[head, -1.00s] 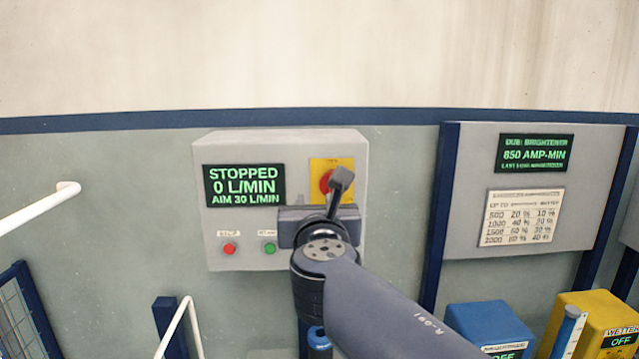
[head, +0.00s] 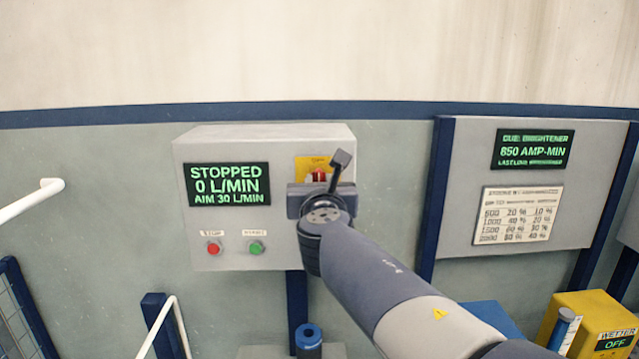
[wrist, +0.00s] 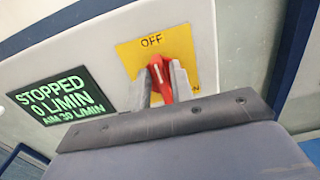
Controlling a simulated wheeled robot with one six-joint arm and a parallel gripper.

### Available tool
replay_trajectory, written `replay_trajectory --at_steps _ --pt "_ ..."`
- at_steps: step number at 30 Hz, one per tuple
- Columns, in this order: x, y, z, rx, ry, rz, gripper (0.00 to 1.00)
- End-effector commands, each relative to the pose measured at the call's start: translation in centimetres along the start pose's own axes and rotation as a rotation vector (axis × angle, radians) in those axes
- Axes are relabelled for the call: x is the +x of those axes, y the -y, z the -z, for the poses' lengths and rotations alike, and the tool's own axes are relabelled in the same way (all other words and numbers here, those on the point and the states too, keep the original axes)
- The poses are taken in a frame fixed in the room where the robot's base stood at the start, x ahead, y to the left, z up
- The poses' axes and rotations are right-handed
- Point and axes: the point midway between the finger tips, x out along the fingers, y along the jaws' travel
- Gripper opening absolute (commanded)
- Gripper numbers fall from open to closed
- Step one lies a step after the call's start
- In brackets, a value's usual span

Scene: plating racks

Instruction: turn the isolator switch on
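The isolator switch is a red rotary handle (wrist: 161,76) on a yellow plate (wrist: 139,53), marked OFF at the top and ON at the right. The handle points up towards OFF. In the head view the red handle (head: 318,175) is partly hidden by my gripper (head: 329,172). In the wrist view my gripper (wrist: 160,86) has its two fingers apart, one on each side of the handle. I cannot tell whether both fingers press on it.
The grey control box (head: 285,245) carries a screen (head: 227,184) reading STOPPED, 0 L/MIN, a red button (head: 214,249) and a green button (head: 256,248). A grey board (head: 465,215) hangs to the right. A white rail (head: 30,208) is at the left.

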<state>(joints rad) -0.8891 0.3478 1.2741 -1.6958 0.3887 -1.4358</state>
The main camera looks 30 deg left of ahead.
Motion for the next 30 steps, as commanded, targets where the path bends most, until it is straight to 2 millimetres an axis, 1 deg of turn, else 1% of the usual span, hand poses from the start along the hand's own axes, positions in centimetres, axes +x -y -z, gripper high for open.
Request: replay_trajectory --at_steps 1,6,8,20,26,30 --pt "-0.01 0.0 -0.01 0.0 0.0 0.0 0.18" --pt "-0.02 0.0 -0.01 0.0 0.0 0.0 0.04" --pt "-0.02 0.0 -0.01 0.0 0.0 0.0 0.0" --pt "-0.02 0.05 0.08 0.027 0.0 0.0 0.0" --pt "-0.02 0.23 0.2 0.12 0.001 0.0 0.0" --pt "-0.03 0.42 0.32 0.229 0.002 0.0 0.0"
